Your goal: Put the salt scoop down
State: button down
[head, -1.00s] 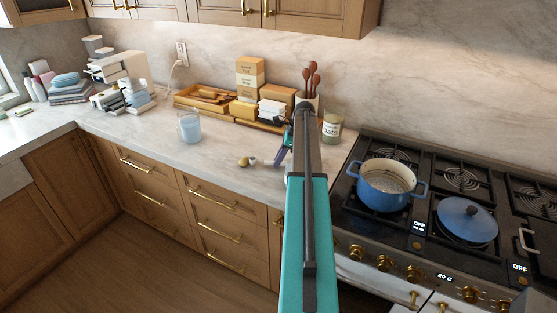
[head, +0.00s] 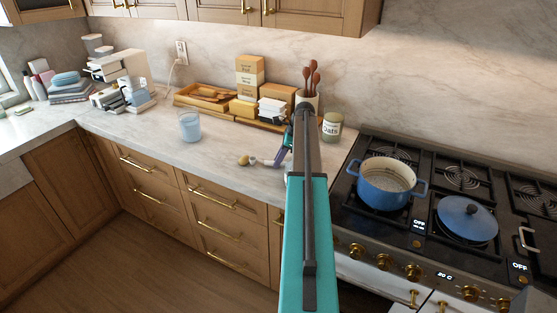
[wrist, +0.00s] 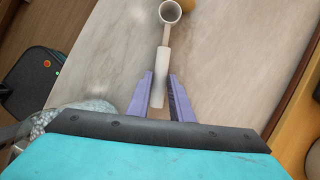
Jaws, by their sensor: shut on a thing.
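The salt scoop is white, with a round hollow bowl and a straight handle. In the wrist view the scoop (wrist: 162,75) points away from me, its handle between the purple fingers of my gripper (wrist: 161,95). My gripper is shut on the handle. In the head view my gripper (head: 283,156) is low over the counter, partly hidden by my arm. The scoop (head: 266,162) extends left from it, close to the marble counter (head: 215,155). I cannot tell whether the scoop touches the counter.
A small yellowish round thing (head: 243,160) lies just beyond the scoop's bowl. A blue glass (head: 190,126) stands to the left. A wooden tray (head: 225,114), a utensil crock (head: 306,98) and an oats jar (head: 332,125) stand behind. The stove with a blue pot (head: 387,184) is right.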

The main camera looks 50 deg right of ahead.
jog(key=shift+f, duration=0.35)
dwell(0.6)
jog(key=c, duration=1.5)
grip_release()
jog(key=shift+b+v, duration=2.15)
jog(key=shift+v, duration=4.75)
